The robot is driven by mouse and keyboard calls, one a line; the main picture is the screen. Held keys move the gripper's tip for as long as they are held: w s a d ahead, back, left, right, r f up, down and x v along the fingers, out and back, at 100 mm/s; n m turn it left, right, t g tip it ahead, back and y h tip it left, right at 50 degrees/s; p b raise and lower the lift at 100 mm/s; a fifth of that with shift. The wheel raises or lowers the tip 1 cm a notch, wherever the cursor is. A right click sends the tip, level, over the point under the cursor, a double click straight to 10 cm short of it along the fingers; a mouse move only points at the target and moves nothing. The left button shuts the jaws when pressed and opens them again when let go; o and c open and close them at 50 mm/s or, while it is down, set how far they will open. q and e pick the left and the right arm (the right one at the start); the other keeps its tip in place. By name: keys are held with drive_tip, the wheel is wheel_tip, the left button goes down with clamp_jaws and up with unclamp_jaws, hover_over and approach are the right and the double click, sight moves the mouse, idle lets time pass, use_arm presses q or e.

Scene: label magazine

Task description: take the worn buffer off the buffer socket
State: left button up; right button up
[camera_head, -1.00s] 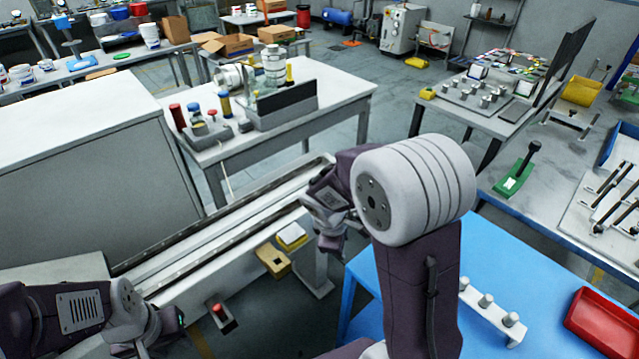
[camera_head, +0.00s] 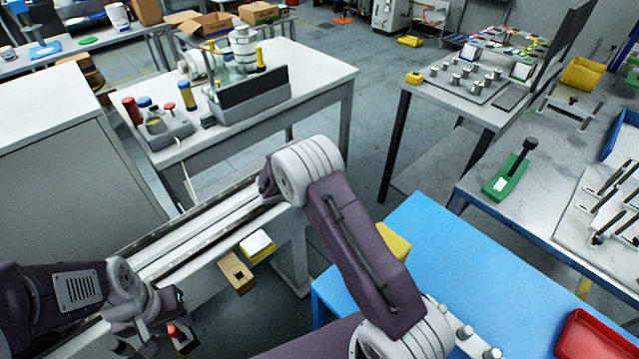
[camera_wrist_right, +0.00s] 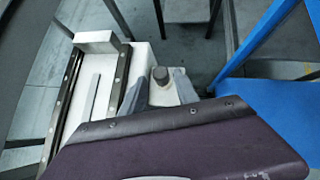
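In the right wrist view a short dark grey cylinder (camera_wrist_right: 160,75), which looks like the worn buffer, stands on a small white block (camera_wrist_right: 164,97), apparently the socket, beside the white rail. My right gripper (camera_wrist_right: 161,84) is open. Its two grey fingers lie on either side of the cylinder, with a visible gap at each side. In the head view my right arm hides the right gripper, the cylinder and the socket. My left gripper (camera_head: 138,343) is low at the left, near the rail's front end; its fingers are too unclear to read.
A blue table (camera_head: 490,270) at right bears a peg rack (camera_head: 478,343) and a red tray (camera_head: 598,338). A red-topped post (camera_head: 178,335) stands near my left gripper.

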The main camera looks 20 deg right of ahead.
drive_tip(key=x, duration=0.7)
drive_tip(key=shift+d+f, duration=0.1)
drive_tip(key=shift+f, duration=0.1)
drive_tip(key=shift+w+d+f, duration=0.25)
drive_tip(key=shift+d+f, duration=0.05)
drive_tip(key=shift+f, duration=0.1)
use_arm(q)
drive_tip(key=shift+s+a+f, duration=0.1)
drive_tip(key=shift+a, duration=0.1)
use_arm(e)
drive_tip(key=shift+w+d+f, duration=0.1)
